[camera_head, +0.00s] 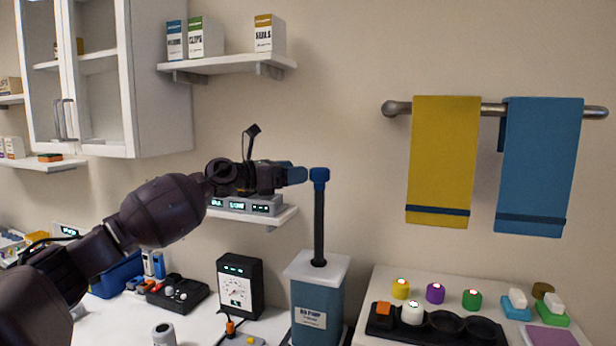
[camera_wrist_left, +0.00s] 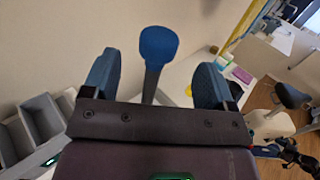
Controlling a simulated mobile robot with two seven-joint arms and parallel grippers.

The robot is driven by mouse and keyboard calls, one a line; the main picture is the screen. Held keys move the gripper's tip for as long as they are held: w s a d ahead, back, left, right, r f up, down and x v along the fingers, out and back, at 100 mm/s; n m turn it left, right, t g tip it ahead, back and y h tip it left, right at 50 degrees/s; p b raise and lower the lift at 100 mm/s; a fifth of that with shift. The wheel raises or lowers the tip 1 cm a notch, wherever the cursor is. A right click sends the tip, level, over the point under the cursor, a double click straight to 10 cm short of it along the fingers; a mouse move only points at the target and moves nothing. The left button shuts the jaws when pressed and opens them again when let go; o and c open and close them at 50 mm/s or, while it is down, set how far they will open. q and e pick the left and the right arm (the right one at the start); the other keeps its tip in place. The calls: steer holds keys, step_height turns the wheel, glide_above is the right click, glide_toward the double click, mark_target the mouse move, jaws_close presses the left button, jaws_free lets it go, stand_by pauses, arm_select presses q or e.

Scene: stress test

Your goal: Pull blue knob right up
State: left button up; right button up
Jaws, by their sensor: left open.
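The blue knob (camera_head: 319,175) tops a dark upright rod (camera_head: 319,225), which rises from the white lid of a blue labelled pump box (camera_head: 317,305). My left gripper (camera_head: 298,174) is just left of the knob at about its height, with its fingers pointing at it. In the left wrist view my left gripper (camera_wrist_left: 154,80) is open, with one blue finger on each side. The knob (camera_wrist_left: 158,45) appears in the gap between them, toward the far end, with no visible contact.
A wall shelf (camera_head: 285,216) with grey devices is just below my left gripper. A black gauge (camera_head: 239,287) stands left of the pump. Right of it, a white table (camera_head: 385,283) holds coloured buttons. Yellow (camera_head: 440,160) and blue (camera_head: 540,165) towels hang from a rail. The wall above the knob is clear.

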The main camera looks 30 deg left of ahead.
arm_select(q)
steer(key=shift+b+v, duration=0.35)
steer(key=shift+v, duration=1.25)
